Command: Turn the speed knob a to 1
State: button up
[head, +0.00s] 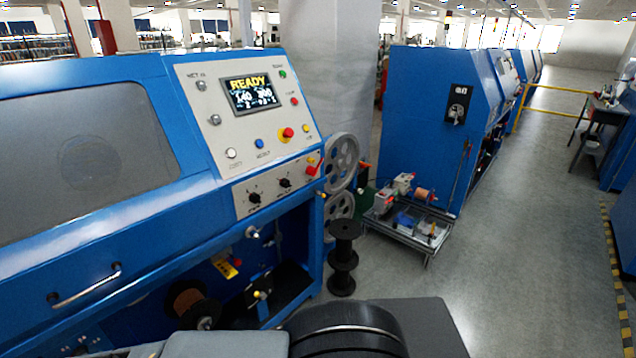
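Two black rotary knobs sit on the lower strip of the light grey control panel (222,135) of the blue machine: a left knob (254,198) and a right knob (285,183). Small marks ring each knob, and the lettering below them is too small to read. I cannot tell which one is speed knob a or where either points. A screen (251,93) above them shows READY in yellow with numbers below. My gripper is not in view; only grey and black parts of my own body show at the bottom edge.
Grey pulley wheels (341,163) project at the machine's right end. Black spools (343,255) stand on the floor beside a loaded cart (408,228). The aisle floor (530,215) at right is clear.

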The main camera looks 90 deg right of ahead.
aim_at(253, 197)
jog(key=z, duration=2.85)
jog(key=k, duration=0.9)
jog(key=u, duration=1.15)
jog(key=i, duration=0.85)
jog(key=z, duration=0.55)
jog(key=i, duration=0.75)
jog(key=z, duration=0.55)
